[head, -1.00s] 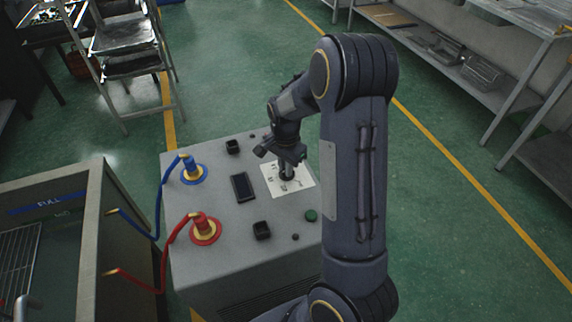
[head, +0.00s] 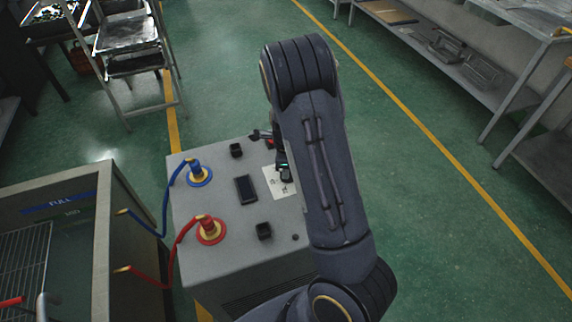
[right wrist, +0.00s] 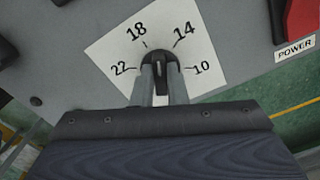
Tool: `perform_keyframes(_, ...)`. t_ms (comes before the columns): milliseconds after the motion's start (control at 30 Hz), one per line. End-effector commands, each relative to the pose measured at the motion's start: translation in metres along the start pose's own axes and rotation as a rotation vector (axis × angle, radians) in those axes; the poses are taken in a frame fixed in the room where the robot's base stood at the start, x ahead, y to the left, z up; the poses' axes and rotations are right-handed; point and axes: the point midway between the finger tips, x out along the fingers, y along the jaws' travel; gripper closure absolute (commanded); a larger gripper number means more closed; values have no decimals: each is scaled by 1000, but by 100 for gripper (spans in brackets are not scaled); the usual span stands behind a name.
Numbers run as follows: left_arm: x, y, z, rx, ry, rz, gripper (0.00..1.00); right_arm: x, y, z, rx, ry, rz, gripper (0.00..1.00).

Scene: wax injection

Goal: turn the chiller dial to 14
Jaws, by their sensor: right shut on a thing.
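The chiller (head: 215,255) is a grey box with a white dial card (head: 272,186) on its top. In the right wrist view the card (right wrist: 105,50) shows the marks 22, 18, 14 and 10 around a dark dial (right wrist: 160,56). The dial's light line points up in the picture, between 18 and 14. My right gripper (right wrist: 160,85) is shut on the dial, one finger on each side. In the head view my right arm hides the dial and most of the gripper. My left gripper is out of view.
A blue hose fitting (head: 199,175) and a red hose fitting (head: 210,230) stand on the chiller, left of a dark display (head: 245,189). A POWER label (right wrist: 295,48) sits below a red switch (right wrist: 303,18). A tank (head: 103,235) stands at left; open floor lies right.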

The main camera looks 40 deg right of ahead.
Motion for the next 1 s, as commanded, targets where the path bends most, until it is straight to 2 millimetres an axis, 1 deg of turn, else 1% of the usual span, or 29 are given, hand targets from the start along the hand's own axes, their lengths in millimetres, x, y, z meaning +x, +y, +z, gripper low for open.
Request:
perform_keyframes(33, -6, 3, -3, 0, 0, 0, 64, -5, -2, 0, 43, 1, -4, 100)
perform_keyframes(100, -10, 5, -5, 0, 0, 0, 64, -4, -2, 0, 109, 1, -4, 100)
perform_keyframes(500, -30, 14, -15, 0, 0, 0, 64, -3, -3, 0, 434, 0, -4, 100)
perform_keyframes(733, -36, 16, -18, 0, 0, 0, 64, -2, -4, -1, 547, -2, -5, 100)
perform_keyframes(1000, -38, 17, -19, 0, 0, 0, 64, -1, -4, -1, 602, -3, -5, 100)
